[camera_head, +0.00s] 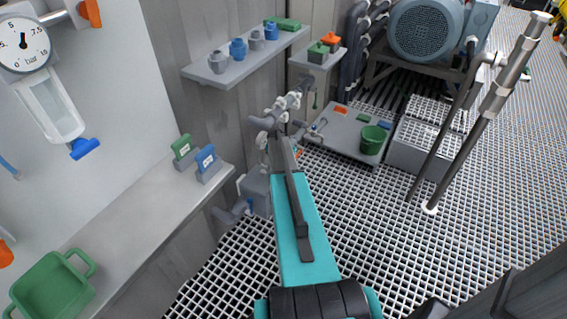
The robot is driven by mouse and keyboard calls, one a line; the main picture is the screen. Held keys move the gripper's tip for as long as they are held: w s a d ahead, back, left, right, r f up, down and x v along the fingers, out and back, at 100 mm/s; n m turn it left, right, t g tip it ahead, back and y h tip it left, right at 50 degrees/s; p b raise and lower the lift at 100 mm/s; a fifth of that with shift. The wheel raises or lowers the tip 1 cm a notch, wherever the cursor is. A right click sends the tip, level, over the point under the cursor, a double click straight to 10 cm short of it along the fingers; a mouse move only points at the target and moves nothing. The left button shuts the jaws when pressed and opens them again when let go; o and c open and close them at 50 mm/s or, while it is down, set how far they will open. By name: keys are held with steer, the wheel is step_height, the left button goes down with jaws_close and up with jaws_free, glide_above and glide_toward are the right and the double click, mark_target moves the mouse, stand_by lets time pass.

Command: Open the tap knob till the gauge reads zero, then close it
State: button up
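A round white pressure gauge (24,43) marked in bar hangs on the pale vessel at the upper left. Its short dark needle stands near upright, close to the 5, though it is small to read. Below it is a sight glass (50,108) with a blue knob (85,148) at its lower end. An orange knob (91,12) is at the top. I cannot tell for certain which is the tap knob. My gripper (287,104) is at the far end of my teal arm, right of the gauge and well apart from the knobs. Its fingers are too small to read.
A ledge (130,215) below the vessel holds a green tray (52,286) and two labelled blocks. A wall shelf (245,60) carries several small fittings. A green bucket (373,140) stands on a low platform. A motor (426,28) and slanted poles (490,105) are at right.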

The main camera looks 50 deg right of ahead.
steer(key=shift+s+d, duration=0.1)
steer(key=shift+d, duration=0.2)
steer(key=o, duration=0.8)
steer(key=shift+o, duration=1.3)
steer(key=shift+a, duration=0.15)
steer(key=p+v, duration=0.2)
steer(key=v, duration=0.6)
steer(key=shift+p, duration=0.35)
